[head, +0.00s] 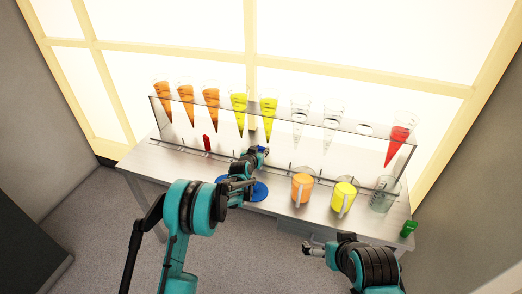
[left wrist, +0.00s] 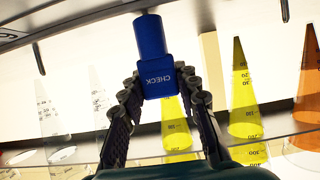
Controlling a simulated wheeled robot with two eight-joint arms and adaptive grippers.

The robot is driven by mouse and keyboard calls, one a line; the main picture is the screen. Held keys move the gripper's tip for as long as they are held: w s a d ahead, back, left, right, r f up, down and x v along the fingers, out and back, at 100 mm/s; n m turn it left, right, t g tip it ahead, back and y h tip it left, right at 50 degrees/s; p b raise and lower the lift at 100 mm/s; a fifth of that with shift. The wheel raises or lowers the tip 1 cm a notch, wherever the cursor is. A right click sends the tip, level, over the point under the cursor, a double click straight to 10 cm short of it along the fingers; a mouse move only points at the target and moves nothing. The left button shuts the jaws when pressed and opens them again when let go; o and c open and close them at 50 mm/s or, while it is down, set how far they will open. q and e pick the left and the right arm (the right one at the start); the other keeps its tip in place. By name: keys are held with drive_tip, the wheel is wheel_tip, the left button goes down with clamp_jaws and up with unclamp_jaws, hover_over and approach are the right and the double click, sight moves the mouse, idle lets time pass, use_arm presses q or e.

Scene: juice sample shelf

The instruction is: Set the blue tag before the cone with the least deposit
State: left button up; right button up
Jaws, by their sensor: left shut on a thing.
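The blue tag (head: 263,149), marked CHECK in the left wrist view (left wrist: 153,60), is between the fingers of my left gripper (head: 256,155). That gripper is shut on it, in front of the rack near the yellow cones. The clear rack (head: 345,128) holds a row of point-down cones. From the left come three orange cones (head: 187,98), two yellow cones (head: 268,112), two clear cones (head: 332,114), an empty-looking place, and a red cone (head: 398,142). Deposit levels are too small to tell. My right gripper (head: 310,248) is low, before the table; its opening is unclear.
A red tag (head: 207,143) stands before the orange cones. A green tag (head: 408,228) is at the table's right end. An orange jug (head: 302,187), a yellow jug (head: 343,195) and a clear jug (head: 384,197) stand at the front. A blue disc (head: 259,191) lies near my left arm.

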use_arm(q)
drive_tip(key=o, duration=1.1)
drive_tip(key=s+a+r+g+y, duration=0.1)
drive_tip(key=s+a+r, duration=0.3)
drive_tip(key=s, duration=0.5)
drive_tip(key=s+a+r+n+g, duration=0.1)
drive_tip(key=s+a+r, duration=0.2)
drive_tip(key=s+r, duration=0.5)
drive_tip(key=s+a+r+g+y, duration=0.1)
drive_tip(key=s+a+r, duration=0.25)
drive_tip(key=s, duration=0.65)
drive_tip(key=s+a+f+n+g, duration=0.1)
drive_tip(key=s+a, duration=0.1)
drive_tip(key=s, duration=0.6)
drive_tip(key=s+a+g+y, duration=0.1)
drive_tip(key=s+a, duration=0.2)
drive_tip(key=s, duration=0.5)
drive_tip(key=s+a+f+n+g+y, duration=0.1)
drive_tip(key=s+a, duration=0.1)
drive_tip(key=s, duration=0.6)
drive_tip(key=shift+s+a+f+n, duration=0.15)
drive_tip(key=shift+s+f+n, duration=0.05)
drive_tip(key=shift+f+n, duration=0.1)
